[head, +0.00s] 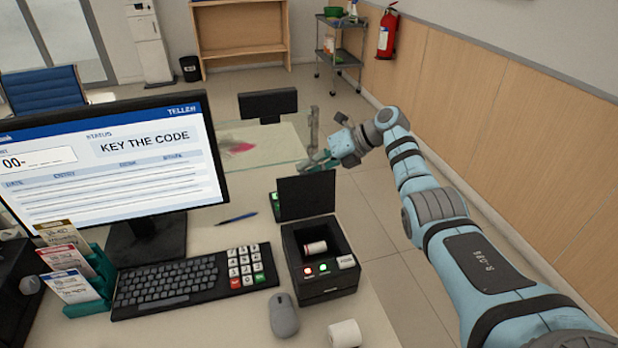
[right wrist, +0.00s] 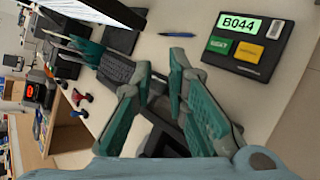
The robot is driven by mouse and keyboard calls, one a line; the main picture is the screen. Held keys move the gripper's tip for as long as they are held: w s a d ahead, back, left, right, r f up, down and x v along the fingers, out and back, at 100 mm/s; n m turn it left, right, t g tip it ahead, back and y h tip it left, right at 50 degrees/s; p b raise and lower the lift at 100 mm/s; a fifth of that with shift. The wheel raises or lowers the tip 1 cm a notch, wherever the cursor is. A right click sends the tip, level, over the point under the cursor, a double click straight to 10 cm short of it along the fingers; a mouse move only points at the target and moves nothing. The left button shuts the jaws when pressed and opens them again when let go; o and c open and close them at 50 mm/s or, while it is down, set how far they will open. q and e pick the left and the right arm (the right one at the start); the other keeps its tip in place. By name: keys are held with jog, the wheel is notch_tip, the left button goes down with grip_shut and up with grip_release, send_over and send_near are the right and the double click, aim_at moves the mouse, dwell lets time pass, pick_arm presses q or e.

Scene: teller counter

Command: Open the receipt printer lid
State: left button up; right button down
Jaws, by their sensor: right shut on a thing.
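The black receipt printer (head: 320,285) stands on the counter, right of the keypad. Its dark lid (head: 306,194) stands raised at the back, and a paper roll (head: 315,248) shows in the open bay. My right gripper (head: 318,166) is at the lid's top right edge, reaching in from the right. It is shut on the lid; the exact contact is hard to see. In the right wrist view the teal fingers (right wrist: 172,75) stand around a dark panel, partly hidden by them. My left gripper is not in view.
A black call box (head: 277,203) sits behind the lid; it reads B044 in the right wrist view (right wrist: 250,40). A mouse (head: 284,315) and loose paper roll (head: 345,333) lie in front. The keyboard (head: 165,285) and monitor (head: 110,165) are left. A clear pane stands behind.

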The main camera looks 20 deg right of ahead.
jog(key=shift+s+f, duration=0.15)
jog(key=shift+f, duration=0.25)
jog(key=c, duration=1.7)
grip_release()
jog(key=shift+f, duration=0.1)
jog(key=shift+o, duration=0.7)
jog(key=shift+w, duration=0.25)
jog(key=shift+d, duration=0.1)
jog(key=v, duration=1.2)
jog(key=shift+w, duration=0.1)
